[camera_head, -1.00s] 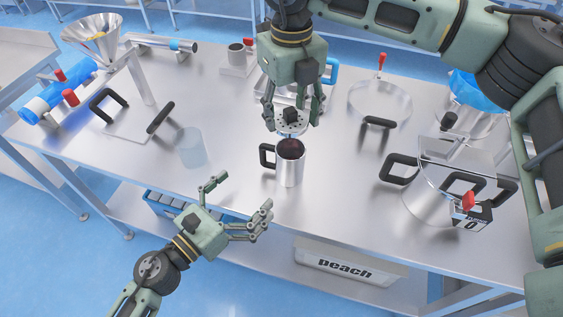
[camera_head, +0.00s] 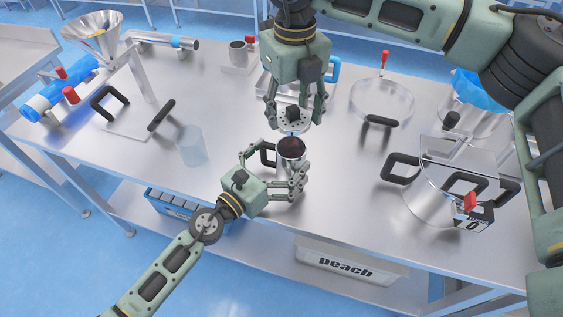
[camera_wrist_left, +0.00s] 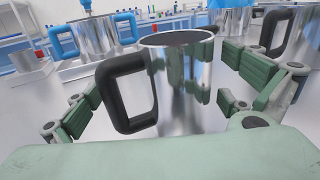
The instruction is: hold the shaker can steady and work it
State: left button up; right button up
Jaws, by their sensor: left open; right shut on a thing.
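The shaker can (camera_head: 291,148), a shiny metal mug with a black handle and dark contents, stands upright on the table. It also fills the middle of the left wrist view (camera_wrist_left: 190,95), handle to the left. My left gripper (camera_head: 280,168) is open, with its fingers on either side of the can; whether they touch it I cannot tell. My right gripper (camera_head: 293,112) points down just behind and above the can. It is shut on the dark knob of a perforated metal lid (camera_head: 286,127), which is held apart from the can.
A clear cup (camera_head: 192,146) stands to the left. A round clear dish (camera_head: 382,100) and a large lidded pot (camera_head: 432,200) with black handles stand to the right. A funnel stand (camera_head: 92,38) is at the back left. The table in front of the can is clear.

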pick_arm(q)
jog(key=c, duration=1.9)
jog(key=shift+c, duration=0.2)
